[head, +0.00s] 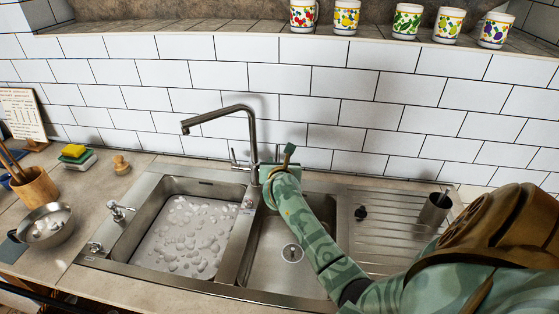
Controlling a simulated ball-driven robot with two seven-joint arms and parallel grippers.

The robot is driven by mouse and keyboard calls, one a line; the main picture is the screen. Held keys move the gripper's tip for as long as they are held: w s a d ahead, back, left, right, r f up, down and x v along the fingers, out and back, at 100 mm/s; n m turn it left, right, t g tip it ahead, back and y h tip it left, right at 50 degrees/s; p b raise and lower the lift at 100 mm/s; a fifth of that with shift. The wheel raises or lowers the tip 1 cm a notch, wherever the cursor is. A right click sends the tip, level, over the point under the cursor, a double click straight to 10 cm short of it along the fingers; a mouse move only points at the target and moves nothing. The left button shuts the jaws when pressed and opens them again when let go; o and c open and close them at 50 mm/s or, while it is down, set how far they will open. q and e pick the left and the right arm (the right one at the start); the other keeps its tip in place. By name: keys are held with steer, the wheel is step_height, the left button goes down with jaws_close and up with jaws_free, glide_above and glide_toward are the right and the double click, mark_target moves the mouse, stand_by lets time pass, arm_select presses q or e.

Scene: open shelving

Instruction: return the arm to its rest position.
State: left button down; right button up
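My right arm, patterned green, comes in from the lower right and crosses over the right sink basin (265,255). My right gripper (280,166) is at its far end, just to the right of the base of the tall metal faucet (251,135), near the wall tiles. The gripper is small and partly hidden by its own wrist, so whether its fingers are apart or hold something is unclear. I cannot tell whether it touches the faucet. My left gripper is not in view.
The left basin (150,215) holds foamy water. A pan (47,226), wooden utensil holder (36,188) and sponges (75,153) stand at left. A metal cup (435,209) stands on the drainboard (385,235) at right. Several patterned mugs (347,17) line the ledge above.

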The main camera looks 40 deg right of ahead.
steer(key=shift+v, duration=1.1)
steer(key=shift+f, duration=0.1)
